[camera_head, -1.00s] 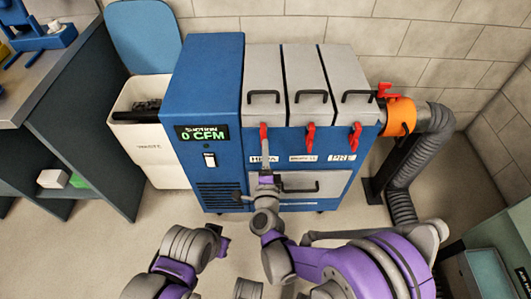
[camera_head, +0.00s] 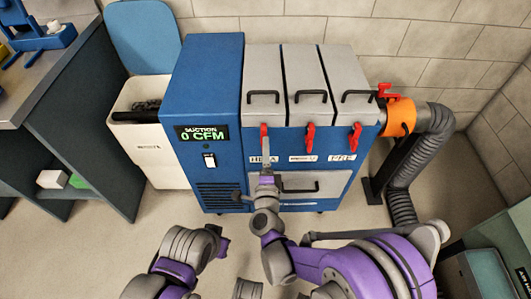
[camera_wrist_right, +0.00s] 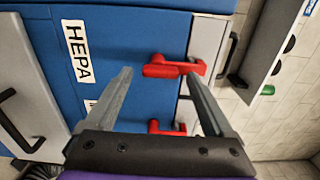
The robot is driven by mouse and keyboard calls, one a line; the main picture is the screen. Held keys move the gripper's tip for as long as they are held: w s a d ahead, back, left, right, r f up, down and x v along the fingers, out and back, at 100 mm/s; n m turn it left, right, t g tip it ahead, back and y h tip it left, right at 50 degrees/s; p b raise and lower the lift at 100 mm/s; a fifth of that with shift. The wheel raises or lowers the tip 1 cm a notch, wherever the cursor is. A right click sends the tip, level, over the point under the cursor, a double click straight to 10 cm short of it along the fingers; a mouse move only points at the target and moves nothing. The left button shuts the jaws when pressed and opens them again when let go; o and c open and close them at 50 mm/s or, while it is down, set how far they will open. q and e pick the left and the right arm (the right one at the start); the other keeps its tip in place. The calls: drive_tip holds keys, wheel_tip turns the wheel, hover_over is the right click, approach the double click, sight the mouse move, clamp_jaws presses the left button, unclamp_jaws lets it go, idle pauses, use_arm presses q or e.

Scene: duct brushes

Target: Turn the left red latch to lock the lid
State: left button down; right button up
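The left red latch (camera_head: 264,136) is on the front of the blue and grey filter unit (camera_head: 215,100), above the HEPA label and below the left grey lid (camera_head: 263,72). My right gripper (camera_head: 266,160) is in front of this latch, just below it in the head view. In the right wrist view the right gripper (camera_wrist_right: 158,76) is open, with nothing held. The left latch (camera_wrist_right: 172,68) shows just ahead of its fingertips, close to the right-hand finger; contact cannot be told. My left gripper (camera_head: 218,240) is low in the head view, away from the unit; its fingers are unclear.
The middle red latch (camera_head: 310,136) and right red latch (camera_head: 355,136) sit alongside. Black handles (camera_head: 311,95) are on the lids, and another handle (camera_head: 300,187) is below. A white bin (camera_head: 150,150) stands left. An orange collar (camera_head: 400,117) joins a grey hose at right.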

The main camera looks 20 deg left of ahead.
drive_tip(key=v, duration=1)
drive_tip(key=shift+s+p, duration=0.35)
drive_tip(key=shift+s, duration=0.05)
drive_tip(key=shift+d+r, duration=0.1)
drive_tip(key=shift+d, duration=0.05)
